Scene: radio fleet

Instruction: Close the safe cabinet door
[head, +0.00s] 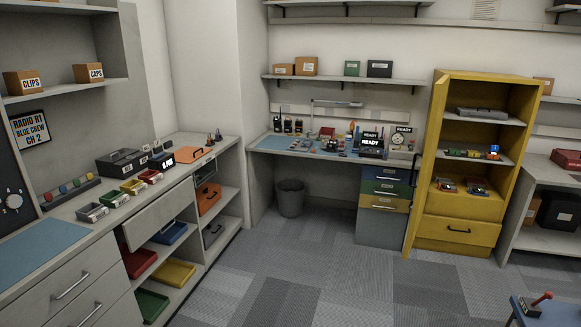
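A tall yellow cabinet (461,193) stands against the back wall at the right, its front open and its shelves showing. A narrow yellow panel (422,165), which looks like its door, stands out from the left side toward me, seen nearly edge-on. No label shows which one is the safe cabinet. Neither of my grippers is in view.
The carpet (310,275) is clear between the left counter (110,225) and the yellow cabinet. A grey bin (290,198) stands under the back desk. A blue surface with a red-handled object (541,300) stands at the lower right.

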